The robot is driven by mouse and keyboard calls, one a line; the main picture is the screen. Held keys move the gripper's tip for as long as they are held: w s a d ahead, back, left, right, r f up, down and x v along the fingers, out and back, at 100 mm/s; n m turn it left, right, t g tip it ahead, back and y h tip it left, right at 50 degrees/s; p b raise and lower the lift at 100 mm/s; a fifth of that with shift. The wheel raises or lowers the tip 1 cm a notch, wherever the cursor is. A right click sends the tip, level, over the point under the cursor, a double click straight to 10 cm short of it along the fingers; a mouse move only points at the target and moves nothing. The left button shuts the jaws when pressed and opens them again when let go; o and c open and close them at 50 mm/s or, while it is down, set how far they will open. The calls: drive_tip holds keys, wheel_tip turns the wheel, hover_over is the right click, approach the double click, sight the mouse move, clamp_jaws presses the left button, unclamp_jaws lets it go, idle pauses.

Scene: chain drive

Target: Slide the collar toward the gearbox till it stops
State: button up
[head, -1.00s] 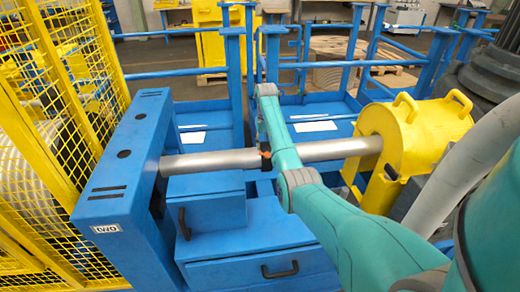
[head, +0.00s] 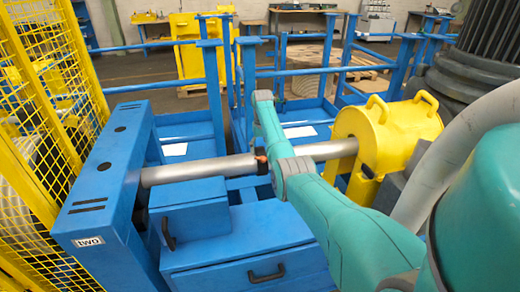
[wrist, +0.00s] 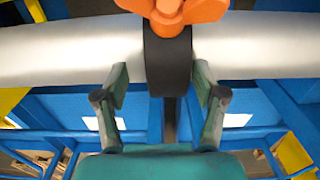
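The collar is a dark ring with an orange clamp on it, around a grey shaft. In the head view the collar (head: 263,168) is partly hidden by my arm, a little right of the shaft's (head: 200,170) middle. In the wrist view the collar (wrist: 168,65) is upright on the shaft, with the orange clamp (wrist: 170,12) at the top edge. My gripper (wrist: 162,80) is open, one finger on each side of the collar. The right finger is very close to it; whether they touch I cannot tell. A clear gap shows at the left finger. No housing is labelled gearbox.
A blue housing (head: 115,160) marked "two" stands at the shaft's left end. A yellow housing (head: 390,135) with two handles stands at the right end. Blue boxes (head: 245,250) sit below the shaft. A yellow mesh guard (head: 45,120) is at far left. Bare shaft shows on both sides.

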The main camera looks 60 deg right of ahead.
drive_tip(key=shift+w+a, duration=0.1)
drive_tip(key=shift+r, duration=0.3)
wheel_tip(320, 180, up, 11)
drive_tip(key=shift+r, duration=0.2)
idle(0.7)
